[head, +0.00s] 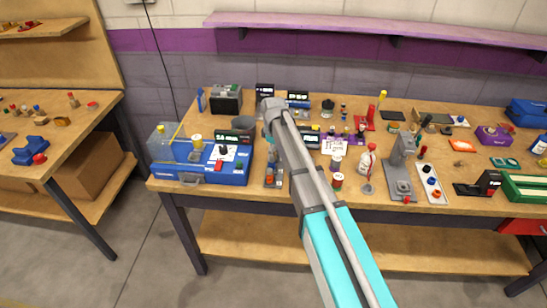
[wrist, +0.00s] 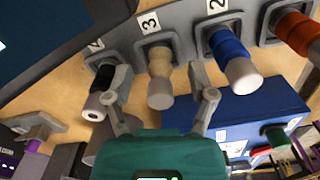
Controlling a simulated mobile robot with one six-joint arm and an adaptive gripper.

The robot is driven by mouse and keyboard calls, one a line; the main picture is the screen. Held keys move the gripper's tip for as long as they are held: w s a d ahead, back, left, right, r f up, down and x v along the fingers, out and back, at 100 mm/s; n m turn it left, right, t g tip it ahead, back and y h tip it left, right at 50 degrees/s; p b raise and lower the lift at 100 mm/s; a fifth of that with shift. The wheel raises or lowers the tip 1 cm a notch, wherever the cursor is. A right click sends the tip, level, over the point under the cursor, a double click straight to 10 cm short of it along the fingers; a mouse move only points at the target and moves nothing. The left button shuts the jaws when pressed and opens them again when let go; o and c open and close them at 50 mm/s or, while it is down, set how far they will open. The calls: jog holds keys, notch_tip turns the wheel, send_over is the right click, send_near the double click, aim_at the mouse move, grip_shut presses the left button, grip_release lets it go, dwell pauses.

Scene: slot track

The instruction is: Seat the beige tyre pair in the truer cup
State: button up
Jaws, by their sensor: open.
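The beige tyre pair (wrist: 160,78) sits in the grey numbered rack (wrist: 182,22), in the slot marked 3 in the wrist view. My gripper (wrist: 158,82) is open, with one finger on each side of the beige pair and a gap on both sides. A black pair (wrist: 105,82) is beside the left finger, and a blue pair (wrist: 229,55) is to the right at slot 2. In the head view my arm hides the gripper and most of the rack. I cannot tell which item is the truer cup.
An orange-brown pair (wrist: 298,32) sits farther right in the rack. A blue box (wrist: 255,112) is close by the right finger. In the head view, a blue machine with a display (head: 215,165) stands left of my arm. The bench is crowded with small items to the right.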

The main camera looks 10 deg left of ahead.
jog(key=shift+f, duration=0.3)
jog(key=shift+c, duration=0.2)
grip_shut()
dwell(0.4)
